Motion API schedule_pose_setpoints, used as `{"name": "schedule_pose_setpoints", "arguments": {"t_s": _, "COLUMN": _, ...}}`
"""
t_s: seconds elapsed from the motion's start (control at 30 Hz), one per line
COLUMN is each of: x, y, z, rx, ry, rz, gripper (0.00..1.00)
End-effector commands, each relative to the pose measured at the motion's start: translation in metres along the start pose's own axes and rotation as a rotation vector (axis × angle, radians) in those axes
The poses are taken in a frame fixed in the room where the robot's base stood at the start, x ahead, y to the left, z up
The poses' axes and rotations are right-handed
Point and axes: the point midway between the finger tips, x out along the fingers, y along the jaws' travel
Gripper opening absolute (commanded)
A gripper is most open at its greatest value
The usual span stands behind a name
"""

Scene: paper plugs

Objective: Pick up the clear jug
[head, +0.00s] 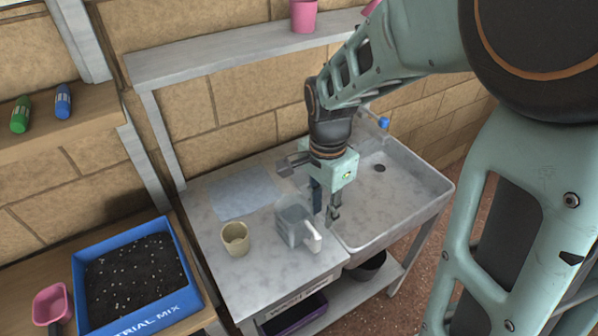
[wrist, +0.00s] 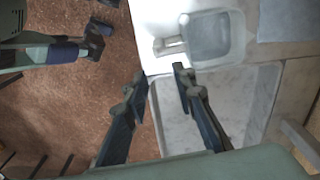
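The clear jug (head: 290,222) stands upright on the pale worktop just left of the sink, with its whitish handle (head: 313,241) toward the front right. In the wrist view the jug (wrist: 214,42) is at the top, its handle (wrist: 170,45) pointing left. My gripper (head: 325,203) points down beside the jug, near the worktop's border with the sink. In the wrist view my gripper (wrist: 160,76) is open, with a wide empty gap between its fingers. The handle lies just beyond the fingertips in that view; I cannot tell whether they touch the jug.
A beige cup (head: 235,240) stands left of the jug, and a bluish sheet (head: 245,194) lies behind it. The sink (head: 395,205) is to the right. A blue tray of soil (head: 178,308) is at the far left. A shelf (head: 190,62) runs above the worktop.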

Motion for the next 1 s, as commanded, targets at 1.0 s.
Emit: {"name": "schedule_pose_setpoints", "arguments": {"t_s": 1.0, "x": 0.110, "y": -0.003, "z": 0.014, "rx": 0.023, "ry": -0.017, "rz": -0.006, "gripper": 0.25}}
